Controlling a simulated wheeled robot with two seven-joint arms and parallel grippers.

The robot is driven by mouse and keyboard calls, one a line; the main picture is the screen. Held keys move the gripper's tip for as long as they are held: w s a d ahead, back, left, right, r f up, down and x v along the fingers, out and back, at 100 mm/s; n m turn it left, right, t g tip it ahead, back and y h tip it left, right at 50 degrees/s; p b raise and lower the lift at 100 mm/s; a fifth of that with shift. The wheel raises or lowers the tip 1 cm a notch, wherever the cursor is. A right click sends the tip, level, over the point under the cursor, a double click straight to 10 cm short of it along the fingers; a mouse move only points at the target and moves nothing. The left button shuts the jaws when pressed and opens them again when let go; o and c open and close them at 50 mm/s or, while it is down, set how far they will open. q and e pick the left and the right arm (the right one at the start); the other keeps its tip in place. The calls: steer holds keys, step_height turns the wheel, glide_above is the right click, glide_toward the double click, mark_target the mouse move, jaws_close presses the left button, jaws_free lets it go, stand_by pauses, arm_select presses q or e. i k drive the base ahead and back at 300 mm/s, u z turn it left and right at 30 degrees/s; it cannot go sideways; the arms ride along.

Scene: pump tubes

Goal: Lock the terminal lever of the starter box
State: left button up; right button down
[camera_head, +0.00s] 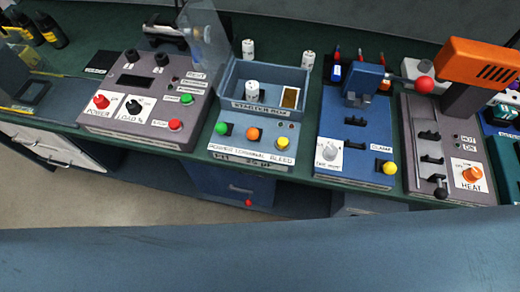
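A blue box with an open tray top (262,77) stands left of the middle of the bench, with a small front label that may read "STARTER BOX". Its sloped front has a green button (222,129), an orange button (253,134) and a yellow button (283,143), with label text below that is hard to read. A white cylinder (252,90) and a tan block (290,98) are in its tray. I cannot make out a terminal lever or whether one is locked. Neither gripper is in view.
Left is a grey panel (118,83) with POWER and LOAD knobs. White vials (308,61) stand behind.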

mark_target(252, 134)
steer(key=z, duration=1.8)
steer(key=k, duration=1.35)
steer(key=u, duration=1.8)
steer(key=i, duration=0.5)
steer(key=z, duration=0.05)
